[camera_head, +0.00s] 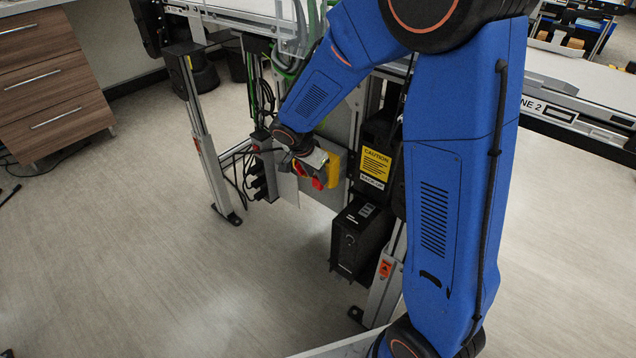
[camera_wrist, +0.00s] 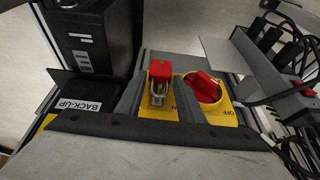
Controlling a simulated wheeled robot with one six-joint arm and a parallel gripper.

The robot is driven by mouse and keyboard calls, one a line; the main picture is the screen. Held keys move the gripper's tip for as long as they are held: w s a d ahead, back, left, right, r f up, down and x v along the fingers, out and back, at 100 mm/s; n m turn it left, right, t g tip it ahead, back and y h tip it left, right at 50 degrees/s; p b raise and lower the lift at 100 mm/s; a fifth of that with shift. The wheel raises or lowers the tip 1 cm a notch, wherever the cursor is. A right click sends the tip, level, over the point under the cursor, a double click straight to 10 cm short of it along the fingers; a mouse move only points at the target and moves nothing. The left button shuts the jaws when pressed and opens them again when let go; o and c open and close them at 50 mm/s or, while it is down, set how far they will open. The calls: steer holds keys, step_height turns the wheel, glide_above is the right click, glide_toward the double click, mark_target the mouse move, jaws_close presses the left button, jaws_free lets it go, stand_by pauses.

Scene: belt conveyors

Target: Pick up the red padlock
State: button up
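The red padlock (camera_wrist: 160,71) hangs by its metal shackle on a yellow switch plate (camera_wrist: 217,117) in the wrist view. Beside it on the right is a red rotary switch (camera_wrist: 203,87) with an OFF label. My gripper (camera_wrist: 160,97) is open, with one dark finger to the left of the padlock and one to the right, between padlock and switch. Gaps show between the fingers and the padlock. In the head view my gripper (camera_head: 315,164) is at the yellow plate, and small red parts show there, partly hidden and hard to tell apart.
A grey bracket (camera_wrist: 240,65) and black plugs with cables (camera_wrist: 285,50) are on the right.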

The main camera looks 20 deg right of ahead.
steer(key=shift+x, duration=1.55)
steer(key=c, duration=0.7)
steer(key=shift+r, duration=0.2)
